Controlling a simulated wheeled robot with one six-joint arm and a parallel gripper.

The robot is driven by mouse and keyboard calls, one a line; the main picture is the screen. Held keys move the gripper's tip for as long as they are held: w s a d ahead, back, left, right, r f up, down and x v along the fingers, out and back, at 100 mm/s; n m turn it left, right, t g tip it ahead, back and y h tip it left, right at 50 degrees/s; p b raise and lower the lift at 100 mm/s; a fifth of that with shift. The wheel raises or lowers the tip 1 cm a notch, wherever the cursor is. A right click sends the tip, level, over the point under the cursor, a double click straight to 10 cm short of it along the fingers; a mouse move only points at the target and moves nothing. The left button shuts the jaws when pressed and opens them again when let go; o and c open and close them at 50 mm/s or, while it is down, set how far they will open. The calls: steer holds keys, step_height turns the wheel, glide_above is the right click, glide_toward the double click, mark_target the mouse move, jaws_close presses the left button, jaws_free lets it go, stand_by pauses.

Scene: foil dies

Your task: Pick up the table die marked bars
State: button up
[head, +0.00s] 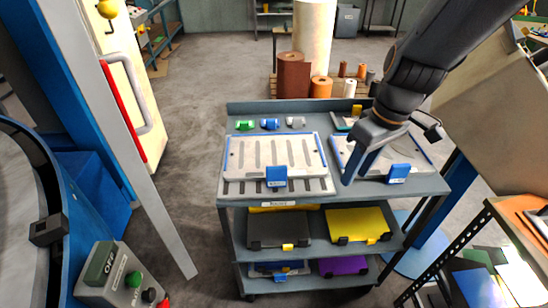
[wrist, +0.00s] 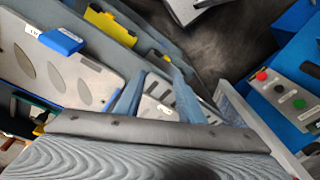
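The die with bar-shaped slots (head: 300,155) lies flat on the left of the cart's top, a pale plate with a blue front tag (head: 276,176). Part of a slotted plate, seemingly this die, shows between my fingers in the wrist view (wrist: 160,109). A second pale die (head: 415,157) lies to its right, partly hidden by my arm; in the wrist view it shows oval cut-outs (wrist: 70,80) and a blue tag. My gripper (head: 350,180) hangs between the two dies, above the top. Its fingers (wrist: 155,92) are apart with nothing held.
A control box (head: 122,272) stands at the left. Floor left of the cart is clear.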

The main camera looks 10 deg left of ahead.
mark_target(279, 167)
steer(key=w+a+n, duration=0.1)
steer(key=a+n, duration=0.3)
steer(key=a, duration=0.1)
steer(key=w+a+n+g+y+b, duration=0.1)
steer(key=a+n, duration=0.3)
steer(key=a, duration=0.1)
steer(key=w+a+n+y+b, duration=0.1)
steer(key=w+a+n, duration=0.1)
steer(key=a, duration=0.4)
steer(key=shift+f+n+g, duration=0.3)
steer(key=shift+f+n, duration=0.05)
steer(key=shift+n, duration=0.55)
steer(key=shift+a+f+y, duration=0.3)
steer(key=shift+a+f, duration=0.1)
steer(key=shift+f, duration=0.2)
steer(key=shift+p+x, duration=1.25)
steer(key=shift+x, duration=1.9)
steer(key=shift+w+d, duration=0.1)
jaws_close()
